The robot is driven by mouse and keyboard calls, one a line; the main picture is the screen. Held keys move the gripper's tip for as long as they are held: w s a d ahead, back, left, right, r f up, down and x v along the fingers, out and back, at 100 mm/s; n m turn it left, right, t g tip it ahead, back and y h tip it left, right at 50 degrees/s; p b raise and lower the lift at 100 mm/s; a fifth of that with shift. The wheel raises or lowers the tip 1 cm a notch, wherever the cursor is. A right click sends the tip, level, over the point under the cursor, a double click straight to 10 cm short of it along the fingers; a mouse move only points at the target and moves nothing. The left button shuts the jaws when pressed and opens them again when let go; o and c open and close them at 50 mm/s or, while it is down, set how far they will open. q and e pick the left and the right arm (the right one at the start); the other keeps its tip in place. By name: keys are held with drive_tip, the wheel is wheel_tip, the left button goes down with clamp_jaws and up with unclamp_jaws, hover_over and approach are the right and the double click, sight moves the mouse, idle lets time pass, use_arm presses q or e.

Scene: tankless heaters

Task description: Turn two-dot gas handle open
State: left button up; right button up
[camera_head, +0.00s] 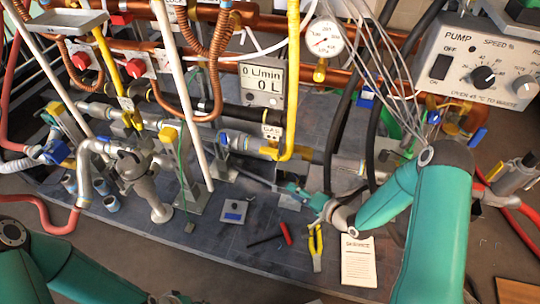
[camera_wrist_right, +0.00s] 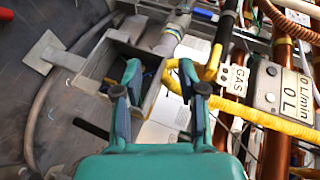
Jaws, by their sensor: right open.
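A white GAS tag (camera_head: 271,131) hangs by the yellow gas pipe (camera_head: 293,70) in the head view. In the right wrist view the GAS tag (camera_wrist_right: 237,78) shows two dark dots, beside the yellow pipe (camera_wrist_right: 270,121). A yellow lever-like piece (camera_wrist_right: 213,63) stands by the tag; I cannot tell for sure that it is the handle. My right gripper (camera_head: 298,193) is low in front of the pipe, below the tag. In the wrist view its fingers (camera_wrist_right: 160,75) are apart, with a grey box-like bracket and yellow pipe beyond them. My left gripper is out of view.
A meter reading 0 L (camera_head: 263,84) and a round gauge (camera_head: 323,38) are above the right gripper. Yellow pliers (camera_head: 316,247), a red-and-black tool (camera_head: 285,234) and a paper (camera_head: 358,261) lie on the dark slab. Cables hang near my right arm. Pipes crowd the left.

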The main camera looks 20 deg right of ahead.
drive_tip(key=d+r+m+t+y, duration=0.1)
drive_tip(key=d+r+t+y, duration=0.15)
drive_tip(key=d+r, duration=0.2)
drive_tip(key=b, duration=0.4)
approach(268, 151)
drive_tip(key=shift+y, duration=0.45)
drive_tip(key=x, duration=0.3)
drive_tip(key=f+x, duration=0.1)
drive_tip(key=x, duration=0.4)
drive_tip(key=shift+w+f, duration=0.25)
drive_tip(key=shift+w, duration=0.25)
drive_tip(key=shift+w+a+r, duration=0.1)
drive_tip(key=shift+w+a, duration=0.2)
drive_tip(key=shift+w, duration=0.2)
